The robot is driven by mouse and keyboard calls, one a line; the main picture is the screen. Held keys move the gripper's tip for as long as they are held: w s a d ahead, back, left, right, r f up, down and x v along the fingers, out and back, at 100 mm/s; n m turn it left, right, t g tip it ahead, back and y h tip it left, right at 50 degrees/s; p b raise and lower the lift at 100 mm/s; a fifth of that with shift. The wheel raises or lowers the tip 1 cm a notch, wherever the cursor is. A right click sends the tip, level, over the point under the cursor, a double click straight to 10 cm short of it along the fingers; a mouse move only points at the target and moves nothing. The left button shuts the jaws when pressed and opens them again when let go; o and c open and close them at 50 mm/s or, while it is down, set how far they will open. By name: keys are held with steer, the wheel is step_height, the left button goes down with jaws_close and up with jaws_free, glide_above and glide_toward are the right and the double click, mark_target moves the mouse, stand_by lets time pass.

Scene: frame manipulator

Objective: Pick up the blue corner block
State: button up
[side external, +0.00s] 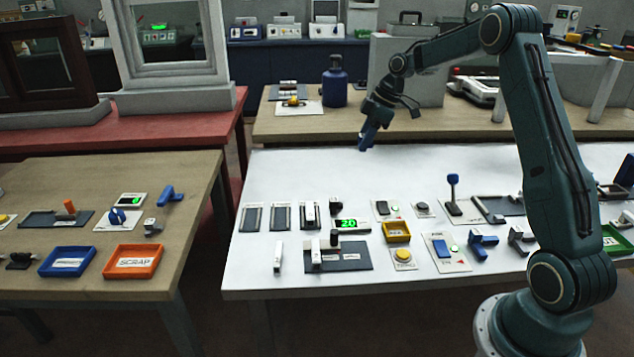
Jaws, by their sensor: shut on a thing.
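My gripper (376,115) is up above the far part of the white table, pointing down. It is shut on a blue block (368,138), which hangs below the fingers and looks clear of the table top. The block is small in view and partly covered by the fingers, so its full corner shape is hard to make out. Another blue angled piece (482,240) lies on the white table at the front right, and a further blue angled piece (170,196) lies on the left wooden table.
The white table (290,170) is bare at the back. Its front holds several fixtures, a yellow bin (397,232), a grey angled piece (520,239) and a blue lever (453,180). A dark blue bottle (334,88) stands on the table behind. An orange scrap tray (133,262) is at left.

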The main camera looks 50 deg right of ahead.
steer(key=shift+r, duration=0.35)
stand_by(0.4)
